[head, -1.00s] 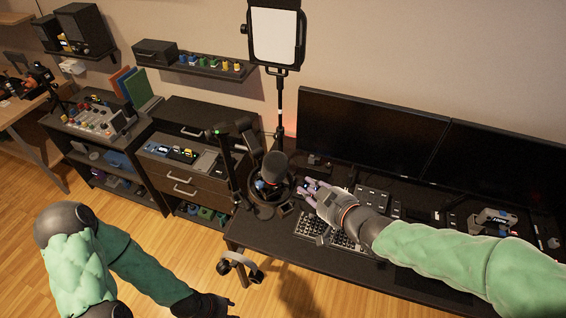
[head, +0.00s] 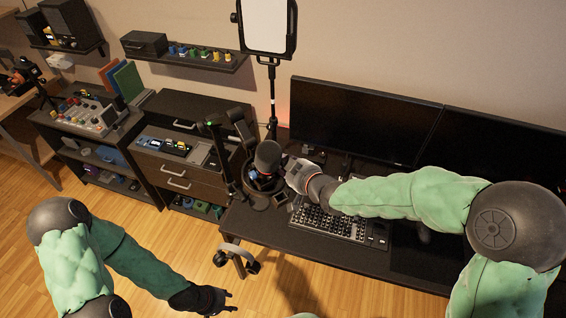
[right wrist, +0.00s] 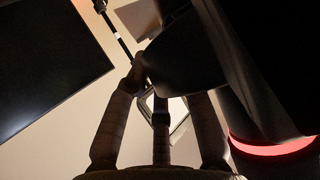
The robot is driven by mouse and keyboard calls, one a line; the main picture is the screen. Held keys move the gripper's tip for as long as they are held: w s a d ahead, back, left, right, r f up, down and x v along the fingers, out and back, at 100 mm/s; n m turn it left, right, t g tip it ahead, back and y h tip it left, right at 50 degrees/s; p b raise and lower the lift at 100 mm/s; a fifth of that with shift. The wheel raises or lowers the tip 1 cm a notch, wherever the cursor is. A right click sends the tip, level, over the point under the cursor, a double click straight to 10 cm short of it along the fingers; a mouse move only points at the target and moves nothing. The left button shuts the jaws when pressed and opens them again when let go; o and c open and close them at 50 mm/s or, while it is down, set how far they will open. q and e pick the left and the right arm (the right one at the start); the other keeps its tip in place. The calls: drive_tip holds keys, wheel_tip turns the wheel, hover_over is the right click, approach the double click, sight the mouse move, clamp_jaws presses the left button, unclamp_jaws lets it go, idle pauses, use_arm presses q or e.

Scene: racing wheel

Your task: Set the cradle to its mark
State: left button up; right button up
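My right gripper (head: 291,170) is in the head view at the left part of the desk, beside a dark upright rounded thing like a microphone (head: 267,156). A dark round holder (head: 258,199) stands below that; I cannot tell for certain whether it is the cradle. In the right wrist view my right fingers (right wrist: 158,75) reach up to a large dark shape, and whether they grip it is hidden. A red glowing ring (right wrist: 272,147) shows at right there. My left gripper (head: 222,299) hangs over the floor, fingers apart and empty. No mark can be made out.
A keyboard (head: 325,222) lies on the desk below two dark monitors (head: 365,120). A light panel (head: 267,25) on a stand rises behind. A dark arm stand (head: 226,165) is left of the microphone. Drawers (head: 175,170) stand further left. Open floor lies in front.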

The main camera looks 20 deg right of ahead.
clamp_jaws()
drive_tip(key=shift+r, duration=0.1)
